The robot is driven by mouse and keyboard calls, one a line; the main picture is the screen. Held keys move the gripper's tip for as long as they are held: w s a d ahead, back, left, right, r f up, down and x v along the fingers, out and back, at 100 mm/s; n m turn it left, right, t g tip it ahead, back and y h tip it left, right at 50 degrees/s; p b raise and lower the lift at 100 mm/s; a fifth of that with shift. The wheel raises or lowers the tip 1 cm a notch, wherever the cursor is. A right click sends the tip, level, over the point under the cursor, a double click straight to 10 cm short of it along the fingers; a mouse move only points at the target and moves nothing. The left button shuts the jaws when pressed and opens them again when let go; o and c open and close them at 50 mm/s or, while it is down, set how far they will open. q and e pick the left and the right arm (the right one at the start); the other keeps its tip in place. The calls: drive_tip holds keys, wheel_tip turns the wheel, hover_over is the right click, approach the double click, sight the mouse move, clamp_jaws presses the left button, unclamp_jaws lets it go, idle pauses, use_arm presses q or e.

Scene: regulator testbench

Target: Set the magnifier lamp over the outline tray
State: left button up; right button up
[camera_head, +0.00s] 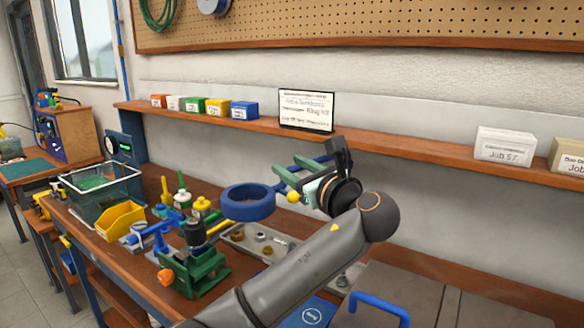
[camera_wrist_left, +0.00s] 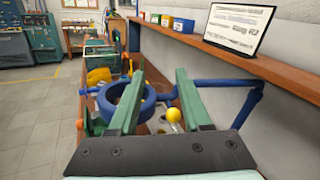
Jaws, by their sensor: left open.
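The magnifier lamp has a thick blue ring head (camera_head: 248,203) on a blue jointed arm, with a yellow ball knob (camera_head: 293,197) at its side. The ring hangs above the bench, over or near the left end of a grey tray (camera_head: 236,240) holding several metal parts, seemingly the outline tray. My left gripper (camera_head: 288,166) is open, its green fingers just right of the ring. In the left wrist view the knob (camera_wrist_left: 173,115) shows between the spread fingers, apparently untouched; the left finger partly covers the ring (camera_wrist_left: 150,101). My forearm hides part of the tray. My right gripper is not in view.
A green vise (camera_head: 200,272), a yellow bin (camera_head: 120,220) and a clear tank (camera_head: 100,188) crowd the bench's left side. A wooden shelf (camera_head: 400,149) with small boxes and a sign (camera_head: 306,110) runs along the wall behind. A blue handle (camera_head: 380,303) stands at front right.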

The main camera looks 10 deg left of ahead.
use_arm(q)
drive_tip(key=s+d+r, duration=0.1)
drive_tip(key=s+r, duration=0.2)
drive_tip(key=s, duration=0.4)
drive_tip(key=shift+b, duration=0.45)
drive_tip(key=shift+s+r, duration=0.1)
